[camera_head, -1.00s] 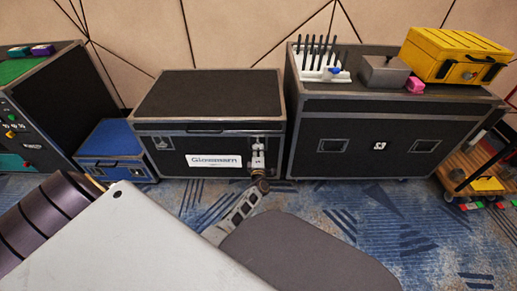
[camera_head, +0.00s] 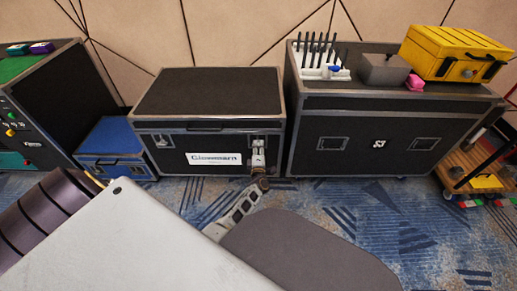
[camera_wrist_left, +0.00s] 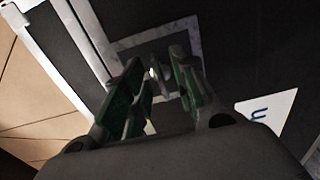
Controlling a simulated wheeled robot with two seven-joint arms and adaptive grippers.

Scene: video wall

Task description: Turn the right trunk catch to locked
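The black trunk (camera_head: 209,100) with grey edging and a white name label (camera_head: 213,158) stands at the middle left in the head view. My left gripper (camera_head: 258,146) is at the right end of its front, over the right trunk catch, which it mostly hides. In the left wrist view the catch (camera_wrist_left: 157,72) is a small metal piece in a grey recessed plate. It lies between the green-padded fingers of my left gripper (camera_wrist_left: 158,70), which stand apart. Contact with the catch cannot be told. The left trunk catch (camera_head: 162,141) is clear. My right gripper is not in view.
A blue case (camera_head: 112,140) stands left of the trunk. A larger black case (camera_head: 380,145) stands close on the right, bearing a yellow box (camera_head: 455,52), a grey box (camera_head: 385,70) and a white rack (camera_head: 318,68). Blue patterned carpet (camera_head: 380,215) is open in front.

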